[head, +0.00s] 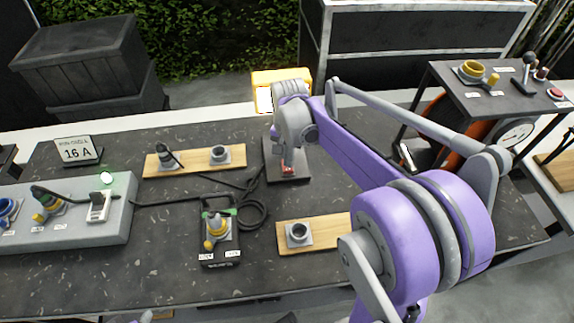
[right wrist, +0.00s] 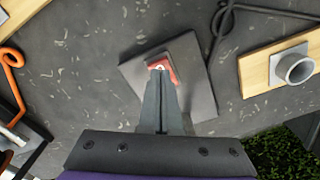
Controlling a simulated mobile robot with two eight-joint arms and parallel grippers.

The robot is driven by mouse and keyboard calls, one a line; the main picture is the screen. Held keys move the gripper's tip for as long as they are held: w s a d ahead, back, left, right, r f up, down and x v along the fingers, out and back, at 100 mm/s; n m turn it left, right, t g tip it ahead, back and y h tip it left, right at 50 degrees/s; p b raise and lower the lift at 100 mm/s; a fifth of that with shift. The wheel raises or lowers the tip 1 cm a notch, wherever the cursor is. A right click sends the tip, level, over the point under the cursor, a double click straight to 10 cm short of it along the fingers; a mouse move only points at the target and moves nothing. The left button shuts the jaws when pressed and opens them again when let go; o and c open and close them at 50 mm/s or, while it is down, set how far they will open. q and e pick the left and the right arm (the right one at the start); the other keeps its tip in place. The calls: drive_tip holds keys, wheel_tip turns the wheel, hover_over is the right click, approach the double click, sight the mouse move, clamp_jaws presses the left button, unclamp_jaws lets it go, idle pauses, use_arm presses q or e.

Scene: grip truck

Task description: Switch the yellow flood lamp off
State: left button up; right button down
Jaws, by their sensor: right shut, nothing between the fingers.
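The yellow flood lamp (head: 281,77) stands at the back of the dark table, and its face glows bright. Its lower part is hidden behind my right arm. A dark base plate (head: 272,170) lies below it and carries a red switch (head: 288,170). My right gripper (right wrist: 159,78) is shut and empty, pointing down with its fingertips at the red switch (right wrist: 170,70) on the plate (right wrist: 195,85). They cover part of the switch; I cannot tell whether they touch it or which way it is set.
A wooden board with sockets (head: 180,168) and a black box with a yellow connector (head: 218,235) lie left of the plate. Another socket board (head: 315,243) lies in front. A grey panel (head: 115,230) is at far left. A raised stand (head: 500,100) is at right.

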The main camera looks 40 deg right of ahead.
use_arm(q)
drive_tip(key=shift+s+f+b, duration=0.25)
drive_tip(key=shift+f+b, duration=0.35)
drive_tip(key=shift+f, duration=0.15)
use_arm(e)
drive_tip(key=shift+f, duration=1)
use_arm(q)
drive_tip(key=shift+r, duration=0.15)
use_arm(e)
drive_tip(key=shift+r, duration=0.2)
drive_tip(key=shift+r+p, duration=2.05)
drive_tip(key=shift+r, duration=1.35)
use_arm(q)
drive_tip(key=r, duration=0.1)
drive_tip(key=w+r, duration=0.1)
drive_tip(key=r, duration=0.1)
drive_tip(key=w+r, duration=0.1)
drive_tip(key=r, duration=0.1)
drive_tip(key=shift+s, duration=0.15)
use_arm(e)
drive_tip(key=s+a+f+n+t, duration=0.3)
drive_tip(key=s+a+n+t, duration=0.2)
drive_tip(key=s+a+n, duration=0.6)
drive_tip(key=shift+s+a+n+t, duration=0.35)
drive_tip(key=shift+s+a, duration=0.6)
drive_tip(key=shift+a, duration=0.85)
